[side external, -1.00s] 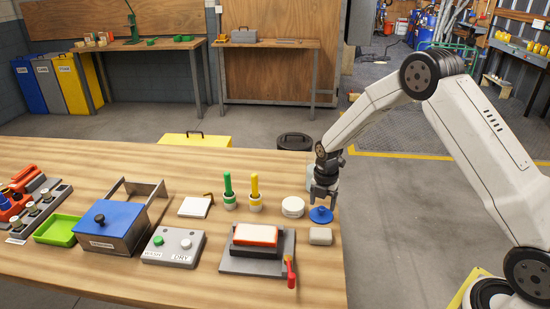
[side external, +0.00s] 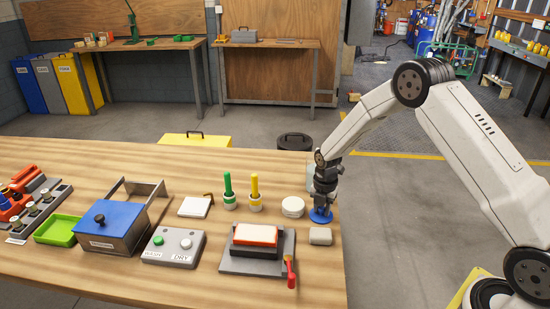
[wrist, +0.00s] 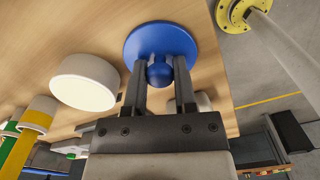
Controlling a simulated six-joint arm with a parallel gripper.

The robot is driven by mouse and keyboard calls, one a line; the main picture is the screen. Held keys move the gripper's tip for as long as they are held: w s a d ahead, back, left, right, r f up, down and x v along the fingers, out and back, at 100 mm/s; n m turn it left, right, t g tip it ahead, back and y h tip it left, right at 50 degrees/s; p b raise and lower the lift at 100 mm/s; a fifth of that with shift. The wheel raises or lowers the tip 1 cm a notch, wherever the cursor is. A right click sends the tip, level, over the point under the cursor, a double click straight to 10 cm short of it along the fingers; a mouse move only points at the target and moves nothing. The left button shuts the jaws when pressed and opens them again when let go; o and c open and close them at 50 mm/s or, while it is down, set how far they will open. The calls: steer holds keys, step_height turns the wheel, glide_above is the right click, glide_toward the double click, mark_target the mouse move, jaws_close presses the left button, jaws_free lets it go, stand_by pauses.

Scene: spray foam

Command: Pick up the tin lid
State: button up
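The tin lid is a blue disc (side external: 321,216) with a round knob, lying near the right end of the wooden table. In the wrist view the lid (wrist: 160,40) is at top centre, its knob (wrist: 160,73) between my two fingertips. My gripper (side external: 322,203) is lowered onto the lid, pointing down, and hides the knob in the side view. In the wrist view my gripper (wrist: 160,70) has one finger on each side of the knob, very close to it. I cannot tell whether the fingers press on it.
A white round tin (side external: 293,207) stands just left of the lid. A beige block (side external: 320,236) lies just in front. Green and yellow handled tools (side external: 255,192) and a grey tray with an orange-topped block (side external: 285,265) are further left. The table's right edge is close.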

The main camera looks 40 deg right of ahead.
jaws_close()
steer(key=shift+r, duration=0.15)
steer(key=shift+r, duration=1.4)
steer(key=s+a+r, duration=0.2)
steer(key=s+r, duration=0.8)
steer(key=s, duration=0.3)
steer(key=shift+s, duration=0.4)
